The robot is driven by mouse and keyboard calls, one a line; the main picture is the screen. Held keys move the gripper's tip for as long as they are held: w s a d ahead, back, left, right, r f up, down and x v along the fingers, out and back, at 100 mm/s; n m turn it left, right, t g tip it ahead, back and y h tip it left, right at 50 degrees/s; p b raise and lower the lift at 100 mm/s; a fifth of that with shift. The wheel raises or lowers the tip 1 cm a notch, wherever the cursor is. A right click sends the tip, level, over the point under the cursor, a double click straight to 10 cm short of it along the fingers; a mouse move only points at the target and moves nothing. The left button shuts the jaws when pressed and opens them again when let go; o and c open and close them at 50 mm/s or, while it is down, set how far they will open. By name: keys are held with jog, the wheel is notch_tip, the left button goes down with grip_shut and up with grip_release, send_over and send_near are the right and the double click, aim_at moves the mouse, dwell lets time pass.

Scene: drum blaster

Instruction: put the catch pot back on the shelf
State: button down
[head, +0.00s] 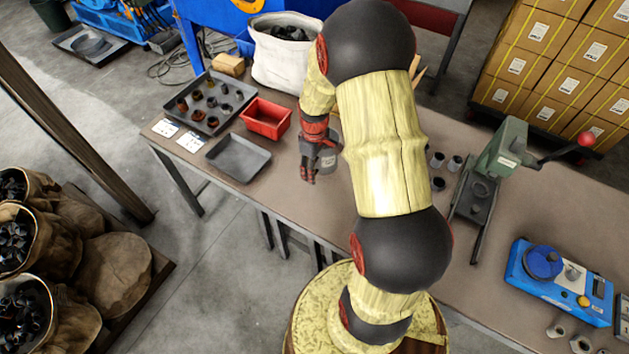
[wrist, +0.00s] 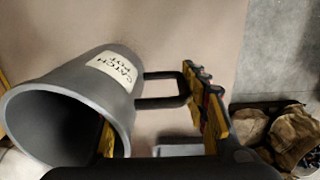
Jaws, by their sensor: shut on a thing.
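The catch pot (wrist: 75,75) is a grey tapered pot with a white "CATCH POT" label and a squared loop handle. In the wrist view it lies tilted, its open mouth facing the lower left and its handle towards the right finger. My gripper (head: 309,168) is shut on the pot, with a yellow-padded finger on each side in the wrist view; the exact contact is partly hidden. In the head view the pot (head: 328,161) is a small grey shape beside my gripper, over the bench. I cannot make out the shelf in either view.
On the bench (head: 300,211) to the left are a red bin (head: 265,119), an empty dark tray (head: 238,158) and a tray of small parts (head: 209,103). A white sack (head: 284,62) stands behind. A green lever press (head: 497,155) and blue machine (head: 560,280) stand right.

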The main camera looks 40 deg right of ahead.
jog(key=shift+s+a+f, duration=0.2)
jog(key=shift+f, duration=0.1)
jog(key=f, duration=0.1)
jog(key=f+b, duration=0.1)
jog(key=f, duration=0.2)
jog(key=shift+s+a+b, duration=0.2)
jog(key=shift+s+b, duration=0.05)
jog(key=shift+b, duration=0.05)
jog(key=shift+r, duration=0.1)
jog(key=c, duration=1)
grip_release()
